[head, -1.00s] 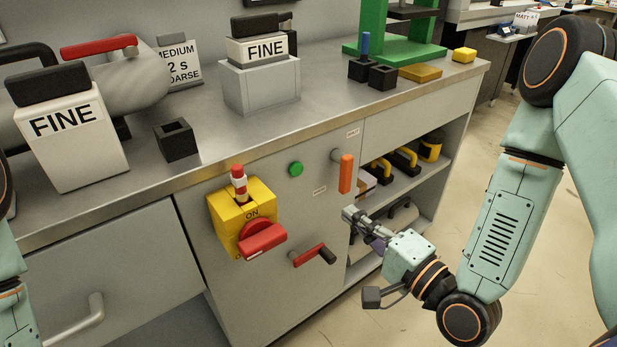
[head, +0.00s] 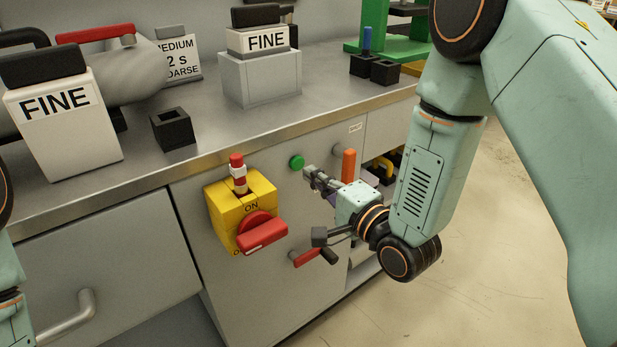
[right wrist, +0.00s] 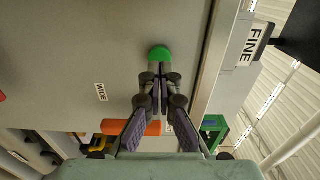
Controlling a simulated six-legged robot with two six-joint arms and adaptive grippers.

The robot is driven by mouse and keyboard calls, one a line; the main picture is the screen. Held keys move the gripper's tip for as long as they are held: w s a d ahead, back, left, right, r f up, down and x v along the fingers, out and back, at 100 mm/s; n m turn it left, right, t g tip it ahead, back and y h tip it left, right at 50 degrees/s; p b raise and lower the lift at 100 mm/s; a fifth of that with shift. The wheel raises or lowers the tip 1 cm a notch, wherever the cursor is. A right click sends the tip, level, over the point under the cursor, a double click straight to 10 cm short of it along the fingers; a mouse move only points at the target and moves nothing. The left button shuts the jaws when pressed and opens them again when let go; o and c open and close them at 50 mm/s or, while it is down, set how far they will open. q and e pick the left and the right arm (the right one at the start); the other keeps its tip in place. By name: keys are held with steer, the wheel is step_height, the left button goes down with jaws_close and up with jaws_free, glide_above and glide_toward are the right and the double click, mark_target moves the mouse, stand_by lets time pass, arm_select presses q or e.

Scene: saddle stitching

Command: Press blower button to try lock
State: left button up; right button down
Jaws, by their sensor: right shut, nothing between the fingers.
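The green round blower button (head: 297,162) is on the grey cabinet front, below the worktop edge. It also shows in the right wrist view (right wrist: 159,53), just beyond my fingertips. My right gripper (head: 309,174) is shut and empty, with its tips just below and right of the button in the head view. In the right wrist view the shut fingertips (right wrist: 158,72) overlap the button's lower edge; I cannot tell whether they touch it. Part of my left arm shows at the left edge of the head view, but its gripper is out of view.
A yellow box with a red rotary switch (head: 262,236) is left of the button. An orange handle (head: 348,165) and a red-and-black lever (head: 307,257) stick out near my right gripper. The worktop (head: 215,135) holds a box labelled FINE (head: 66,125).

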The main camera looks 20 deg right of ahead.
mark_target(297, 164)
steer(key=shift+x, duration=1.15)
